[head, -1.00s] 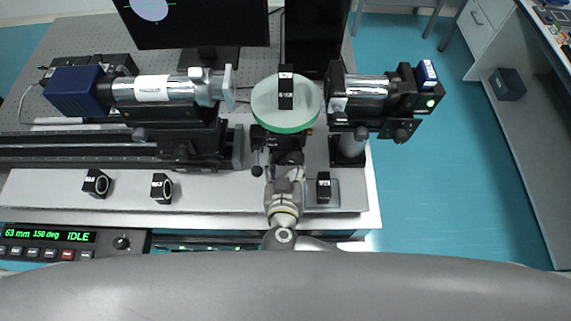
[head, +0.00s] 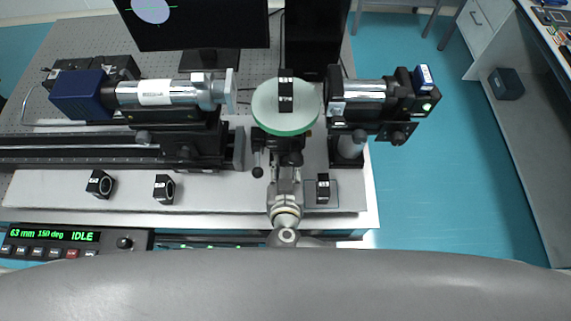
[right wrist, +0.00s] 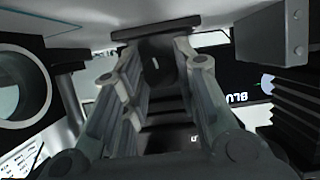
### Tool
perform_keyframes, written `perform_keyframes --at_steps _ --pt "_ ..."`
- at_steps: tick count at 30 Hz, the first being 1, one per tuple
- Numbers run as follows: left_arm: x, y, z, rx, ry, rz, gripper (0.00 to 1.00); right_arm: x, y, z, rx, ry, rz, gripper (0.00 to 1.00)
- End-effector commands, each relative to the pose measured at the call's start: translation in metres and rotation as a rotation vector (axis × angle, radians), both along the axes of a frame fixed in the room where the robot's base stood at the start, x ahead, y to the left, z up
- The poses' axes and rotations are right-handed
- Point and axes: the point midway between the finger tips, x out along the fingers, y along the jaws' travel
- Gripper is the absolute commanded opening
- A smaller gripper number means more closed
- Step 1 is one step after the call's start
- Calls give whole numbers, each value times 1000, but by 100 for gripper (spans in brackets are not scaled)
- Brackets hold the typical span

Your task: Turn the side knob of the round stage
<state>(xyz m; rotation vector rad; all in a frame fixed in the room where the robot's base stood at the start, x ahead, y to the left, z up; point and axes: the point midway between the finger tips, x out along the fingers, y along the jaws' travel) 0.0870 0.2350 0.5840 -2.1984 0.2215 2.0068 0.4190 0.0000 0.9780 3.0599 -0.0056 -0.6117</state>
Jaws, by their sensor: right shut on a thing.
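The round stage (head: 268,121) has a pale green top disc and stands between two horizontal barrels, with a black labelled block (head: 286,95) on it. My right gripper (head: 287,160) reaches to the front side of the stage, just below the disc. In the right wrist view its two fingers (right wrist: 157,58) are closed in on a dark knob (right wrist: 154,68) between their tips. In the head view the knob is mostly hidden by the gripper and the disc, so its angle cannot be told. My left gripper is not in view.
A blue-ended barrel (head: 154,93) stands left of the stage, and another barrel (head: 360,90) stands close on the right. A small black ball-ended lever (head: 257,172) hangs just left of my gripper. Small black blocks (head: 100,184) stand along the front.

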Motion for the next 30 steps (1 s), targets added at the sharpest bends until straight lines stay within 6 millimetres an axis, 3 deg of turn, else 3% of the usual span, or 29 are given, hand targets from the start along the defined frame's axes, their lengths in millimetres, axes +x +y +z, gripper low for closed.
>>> perform_keyframes --at_steps 3,4,9,20,30 --pt "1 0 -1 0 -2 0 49 0 0 -1 0 1 1 4" --pt "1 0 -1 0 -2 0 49 0 0 -1 0 1 0 30" --pt "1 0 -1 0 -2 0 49 0 0 -1 -1 0 0 49" --pt "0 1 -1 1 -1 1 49 -4 0 1 0 0 1 49" --pt "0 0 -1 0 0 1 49 -63 1 24 3 4 1 49"
